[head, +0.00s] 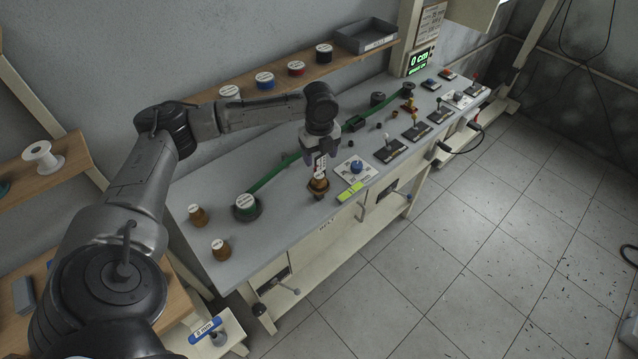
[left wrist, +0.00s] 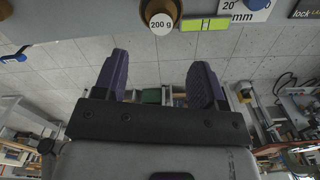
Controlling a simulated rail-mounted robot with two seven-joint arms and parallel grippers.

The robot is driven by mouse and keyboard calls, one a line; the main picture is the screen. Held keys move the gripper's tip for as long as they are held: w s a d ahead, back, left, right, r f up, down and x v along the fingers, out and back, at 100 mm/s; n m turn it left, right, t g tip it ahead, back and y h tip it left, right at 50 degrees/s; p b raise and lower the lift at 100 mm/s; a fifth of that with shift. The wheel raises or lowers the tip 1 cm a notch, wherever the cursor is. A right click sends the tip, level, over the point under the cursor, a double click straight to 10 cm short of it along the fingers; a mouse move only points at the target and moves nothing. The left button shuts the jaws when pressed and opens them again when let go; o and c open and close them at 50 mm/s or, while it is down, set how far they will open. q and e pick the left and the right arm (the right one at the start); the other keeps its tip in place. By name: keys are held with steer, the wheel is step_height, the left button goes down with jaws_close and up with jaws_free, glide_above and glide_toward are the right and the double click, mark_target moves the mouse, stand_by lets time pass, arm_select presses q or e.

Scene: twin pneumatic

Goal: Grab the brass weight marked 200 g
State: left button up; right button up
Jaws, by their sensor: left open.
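The brass weight marked 200 g (left wrist: 161,24) shows at the top edge of the left wrist view, its white label legible and its upper part cut off. In the head view a brass weight (head: 318,184) stands near the bench's front edge, just below my left gripper (head: 319,165); its label is too small to read there. My left gripper also shows in the left wrist view (left wrist: 160,78), its two purple fingers apart with nothing between them. The weight lies beyond the fingertips in that view. I cannot tell whether the fingers touch it. My right gripper is not in view.
Two more brass-coloured weights (head: 198,215) (head: 220,249) stand at the bench's left end. A green belt (head: 280,175) runs along the bench (head: 190,180). A yellow-green level (head: 350,191) and a blue knob (head: 357,166) on a white plate sit right of the gripper.

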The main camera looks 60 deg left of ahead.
mark_target(319, 175)
arm_select(q)
step_height(319, 175, down, 5)
steer(key=shift+f, duration=0.1)
steer(key=shift+a+f+b, duration=0.2)
steer(key=shift+f+b, duration=0.25)
steer(key=shift+f, duration=2.1)
steer(key=c, duration=1.1)
